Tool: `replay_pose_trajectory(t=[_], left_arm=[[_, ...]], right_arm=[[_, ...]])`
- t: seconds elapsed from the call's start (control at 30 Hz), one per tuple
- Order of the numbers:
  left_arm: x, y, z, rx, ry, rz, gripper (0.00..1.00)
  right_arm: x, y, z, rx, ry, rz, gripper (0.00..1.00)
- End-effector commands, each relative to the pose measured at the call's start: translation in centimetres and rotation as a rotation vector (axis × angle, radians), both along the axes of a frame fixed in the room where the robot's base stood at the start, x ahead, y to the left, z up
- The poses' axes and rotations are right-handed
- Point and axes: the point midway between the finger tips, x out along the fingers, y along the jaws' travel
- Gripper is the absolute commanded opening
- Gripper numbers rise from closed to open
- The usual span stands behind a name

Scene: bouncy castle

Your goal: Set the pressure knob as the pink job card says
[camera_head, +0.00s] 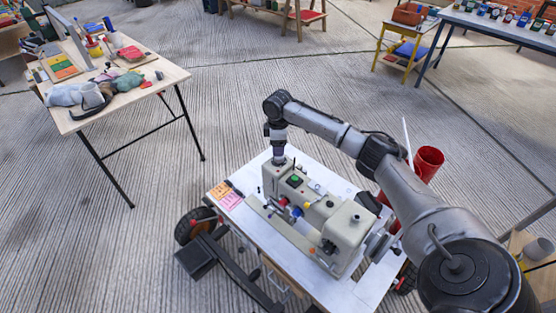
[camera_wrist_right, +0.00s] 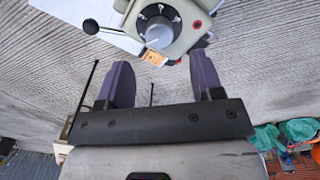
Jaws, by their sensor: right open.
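A cream sewing machine (camera_head: 322,214) stands on a white-topped cart. A pink job card (camera_head: 230,200) lies on the cart's left end; its writing is too small to read. In the right wrist view a round grey knob (camera_wrist_right: 160,34) with a pale pointer line sits on a dark dial on the machine's end face. I cannot read its scale. My right gripper (camera_head: 279,157) is at the machine's left end in the head view. Its two purple-grey fingers (camera_wrist_right: 160,64) are apart and empty, with the knob beyond their tips. My left gripper is not in view.
An orange card (camera_head: 218,189) lies beside the pink card. The white cart top (camera_head: 372,288) is bare at its front right. A red bin (camera_head: 428,162) stands behind my right arm. A cluttered wooden table (camera_head: 150,62) is at the upper left, with open floor between.

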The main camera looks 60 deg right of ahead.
Motion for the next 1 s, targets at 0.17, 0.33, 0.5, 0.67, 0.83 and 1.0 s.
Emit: replay_pose_trajectory(t=[0.17, 0.33, 0.5, 0.67, 0.83, 1.0], left_arm=[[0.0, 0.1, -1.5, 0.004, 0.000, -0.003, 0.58], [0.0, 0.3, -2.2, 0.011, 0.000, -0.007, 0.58], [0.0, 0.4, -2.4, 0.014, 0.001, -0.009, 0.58], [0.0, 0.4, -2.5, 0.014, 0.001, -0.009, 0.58], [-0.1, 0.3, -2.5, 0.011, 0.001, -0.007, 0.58], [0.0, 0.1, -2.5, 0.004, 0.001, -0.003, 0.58]], right_arm=[[0.0, 0.0, -3.2, 0.000, 0.002, 0.000, 0.60], [0.0, 0.0, -5.0, -0.001, 0.001, -0.001, 0.60], [0.0, 0.0, -5.8, -0.001, 0.001, -0.001, 0.60], [0.0, 0.0, -6.0, -0.001, 0.001, -0.001, 0.60], [0.0, 0.0, -6.0, -0.001, 0.000, 0.000, 0.60], [0.0, 0.0, -6.0, -0.001, 0.000, 0.000, 0.48]])
